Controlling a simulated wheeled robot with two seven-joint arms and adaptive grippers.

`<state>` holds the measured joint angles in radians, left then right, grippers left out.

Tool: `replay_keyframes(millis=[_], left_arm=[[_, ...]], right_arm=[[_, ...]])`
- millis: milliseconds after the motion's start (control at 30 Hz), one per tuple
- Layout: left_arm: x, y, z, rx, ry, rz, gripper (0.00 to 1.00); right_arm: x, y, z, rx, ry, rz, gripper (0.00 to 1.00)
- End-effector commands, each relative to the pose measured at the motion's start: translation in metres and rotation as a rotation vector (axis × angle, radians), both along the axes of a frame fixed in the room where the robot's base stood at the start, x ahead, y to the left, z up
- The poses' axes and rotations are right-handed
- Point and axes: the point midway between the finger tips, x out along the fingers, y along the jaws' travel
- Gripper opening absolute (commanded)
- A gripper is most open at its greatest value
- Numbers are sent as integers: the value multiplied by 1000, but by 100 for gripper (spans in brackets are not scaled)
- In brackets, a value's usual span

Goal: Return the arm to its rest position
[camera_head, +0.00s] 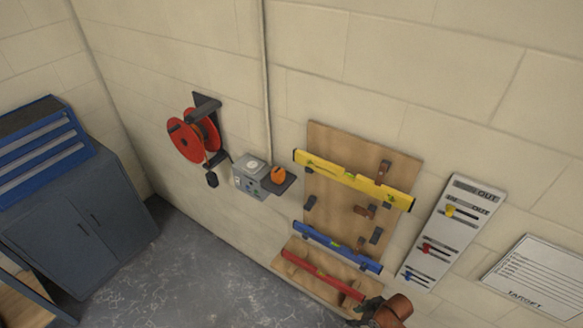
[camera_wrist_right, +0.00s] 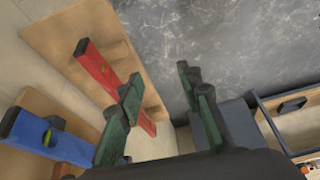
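My right gripper (camera_head: 368,309) is at the bottom right of the head view, close to the right end of the red spirit level (camera_head: 322,275). In the right wrist view its two dark green fingers (camera_wrist_right: 162,88) stand apart, with nothing held between them. The red level (camera_wrist_right: 102,74) shows behind the left finger, which hides part of it. Whether they touch is unclear. The blue level (camera_head: 337,247) and yellow level (camera_head: 352,180) hang on the wooden board (camera_head: 335,140). The blue level also shows in the wrist view (camera_wrist_right: 35,130). My left gripper is out of view.
The red level lies on a low wooden shelf (camera_head: 287,268) by the wall. A red reel (camera_head: 190,140), grey box (camera_head: 250,177), slider panel (camera_head: 440,240) and target sheet (camera_head: 538,270) are on the wall. A cabinet (camera_head: 85,220) stands left; open floor (camera_head: 190,275) lies between.

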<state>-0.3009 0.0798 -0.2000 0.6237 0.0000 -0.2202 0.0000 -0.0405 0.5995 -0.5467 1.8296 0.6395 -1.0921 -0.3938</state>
Motion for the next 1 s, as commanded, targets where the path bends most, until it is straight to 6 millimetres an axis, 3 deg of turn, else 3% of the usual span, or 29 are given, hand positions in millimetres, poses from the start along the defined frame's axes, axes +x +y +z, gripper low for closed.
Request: replay_keyframes(millis=[200, 367, 633, 1000], left_arm=[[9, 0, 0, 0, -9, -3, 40], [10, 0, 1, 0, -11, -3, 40], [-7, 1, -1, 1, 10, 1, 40], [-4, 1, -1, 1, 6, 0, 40]], right_arm=[[-15, 20, 21, 20, -5, -73, 33], [-33, 18, 44, 22, -7, -190, 33], [-77, -23, 92, -9, -4, -487, 33], [-143, -90, 137, -85, 18, -836, 33]])
